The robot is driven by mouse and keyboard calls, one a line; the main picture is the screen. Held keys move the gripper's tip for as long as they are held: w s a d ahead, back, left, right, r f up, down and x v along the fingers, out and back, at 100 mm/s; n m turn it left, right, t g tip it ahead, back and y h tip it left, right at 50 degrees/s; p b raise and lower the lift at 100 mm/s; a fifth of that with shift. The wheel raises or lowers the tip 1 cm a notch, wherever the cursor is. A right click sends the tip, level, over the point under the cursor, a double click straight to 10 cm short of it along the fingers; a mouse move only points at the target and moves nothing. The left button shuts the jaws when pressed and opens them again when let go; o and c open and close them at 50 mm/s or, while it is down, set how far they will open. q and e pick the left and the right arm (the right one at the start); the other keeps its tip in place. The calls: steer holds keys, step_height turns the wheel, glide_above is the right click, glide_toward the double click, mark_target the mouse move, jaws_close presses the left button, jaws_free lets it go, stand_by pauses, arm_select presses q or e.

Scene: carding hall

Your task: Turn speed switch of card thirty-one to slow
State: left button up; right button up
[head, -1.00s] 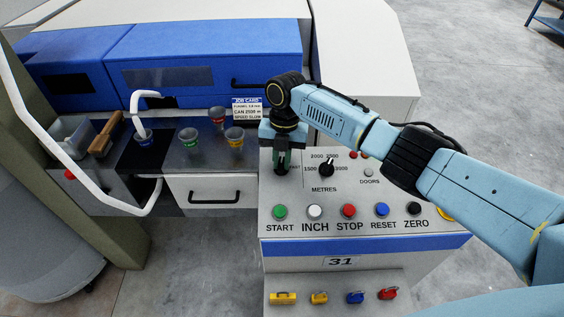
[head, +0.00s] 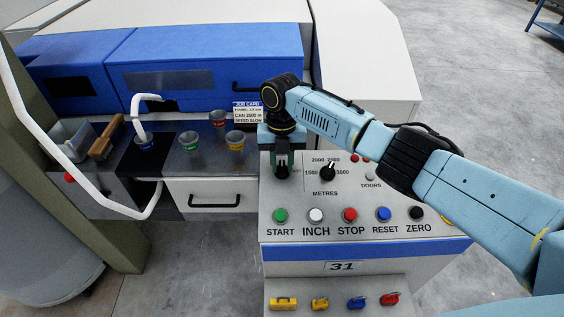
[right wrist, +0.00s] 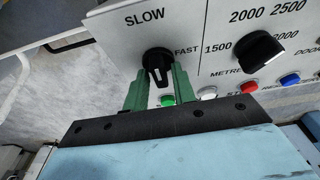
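The speed switch (right wrist: 158,62) is a black knob on the sloping panel of card 31, with SLOW printed at its upper left and FAST at its right in the right wrist view. Its pointer direction is hard to make out. My right gripper (right wrist: 160,82) has its two green fingers on either side of the knob, with gaps showing, so it looks open around it. In the head view, the right gripper (head: 282,168) points down at the panel's upper left and largely hides the switch and its labels. My left gripper is not in view.
The METRES knob (head: 327,172) is just right of the switch. The START button (head: 280,215) and several others line the panel below. A job card (head: 248,112) reading SPEED SLOW stands behind.

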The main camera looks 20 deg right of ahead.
steer(key=shift+o, duration=0.8)
step_height(320, 180, up, 13)
steer(key=w, duration=0.1)
steer(key=shift+w+d, duration=0.2)
steer(key=shift+w, duration=0.15)
